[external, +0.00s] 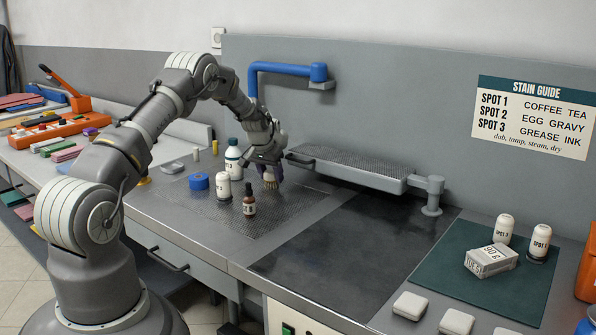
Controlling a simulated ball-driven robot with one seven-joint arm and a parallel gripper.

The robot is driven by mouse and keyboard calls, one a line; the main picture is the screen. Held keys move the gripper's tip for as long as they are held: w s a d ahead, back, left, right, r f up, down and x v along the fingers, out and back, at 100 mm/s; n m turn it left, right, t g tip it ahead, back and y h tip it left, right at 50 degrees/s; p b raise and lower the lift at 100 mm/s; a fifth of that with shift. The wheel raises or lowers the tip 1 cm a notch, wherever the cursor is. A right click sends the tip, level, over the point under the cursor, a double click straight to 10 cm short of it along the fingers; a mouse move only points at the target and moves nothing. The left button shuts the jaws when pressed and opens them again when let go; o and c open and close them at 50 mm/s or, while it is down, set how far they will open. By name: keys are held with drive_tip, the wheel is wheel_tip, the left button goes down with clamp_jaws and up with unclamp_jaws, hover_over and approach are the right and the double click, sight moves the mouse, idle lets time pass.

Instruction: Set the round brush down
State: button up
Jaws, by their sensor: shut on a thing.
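The round brush (270,183) has pale tan bristles pointing down and a darker, purplish upper part. My gripper (268,166) is shut on its upper part, and the fingers partly hide it. The brush is upright over the perforated metal panel (290,208) of the counter, behind and to the right of the bottles. Whether its bristles touch the panel or hang just above it, I cannot tell.
A raised sleeve board (350,168) is close at the right. The panel's front right is clear.

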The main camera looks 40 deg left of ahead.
drive_tip(key=shift+r, duration=0.1)
drive_tip(key=o, duration=1)
drive_tip(key=shift+o, duration=0.2)
drive_tip(key=shift+r, duration=0.15)
drive_tip(key=p+v, duration=0.2)
drive_tip(key=v, duration=0.9)
drive_tip(key=shift+s+r+p, duration=0.3)
drive_tip(key=shift+p, duration=0.05)
drive_tip(key=shift+d, duration=0.1)
